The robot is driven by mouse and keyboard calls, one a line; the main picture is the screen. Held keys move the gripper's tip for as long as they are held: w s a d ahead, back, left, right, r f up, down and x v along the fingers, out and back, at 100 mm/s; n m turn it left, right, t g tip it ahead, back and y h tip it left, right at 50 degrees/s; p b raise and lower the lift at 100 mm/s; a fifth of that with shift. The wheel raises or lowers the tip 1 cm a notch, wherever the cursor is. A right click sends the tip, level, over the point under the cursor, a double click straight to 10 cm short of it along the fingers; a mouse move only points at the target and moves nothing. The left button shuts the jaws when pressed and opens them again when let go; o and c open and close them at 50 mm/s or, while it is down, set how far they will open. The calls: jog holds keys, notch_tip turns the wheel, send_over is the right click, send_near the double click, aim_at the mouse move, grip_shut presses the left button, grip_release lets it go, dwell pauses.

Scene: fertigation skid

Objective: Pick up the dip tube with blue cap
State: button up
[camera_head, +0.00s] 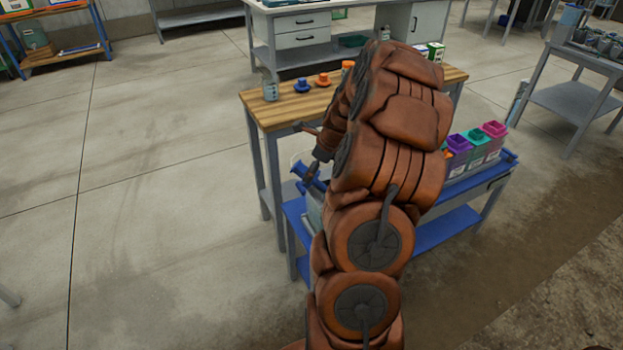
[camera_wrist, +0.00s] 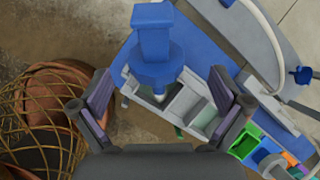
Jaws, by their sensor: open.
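The blue cap of the dip tube (camera_wrist: 153,45) stands up toward the camera at the upper middle of the wrist view. It has a square upper part and a wider round collar. The tube below is mostly hidden by the cap. The cap is over a grey divided bin (camera_wrist: 188,103). My gripper (camera_wrist: 162,88) is open, with one finger on each side of the picture. The cap lies forward of the gap between the fingertips, and neither finger visibly touches it. In the head view, a blue piece (camera_head: 300,169) shows beside my arm, which hides most of this area.
A blue-topped cart (camera_head: 440,236) holds bins with purple, teal and pink tops. A wooden-topped table (camera_head: 262,108) behind it carries a blue piece (camera_head: 302,86) and an orange piece (camera_head: 323,80). A pale curved hose (camera_wrist: 268,42) arches at right in the wrist view. Open floor lies left.

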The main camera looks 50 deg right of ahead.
jog(key=x, duration=0.5)
jog(key=shift+s+a+p, duration=0.2)
jog(key=shift+p, duration=0.1)
jog(key=shift+r, duration=0.1)
jog(key=c, duration=1.4)
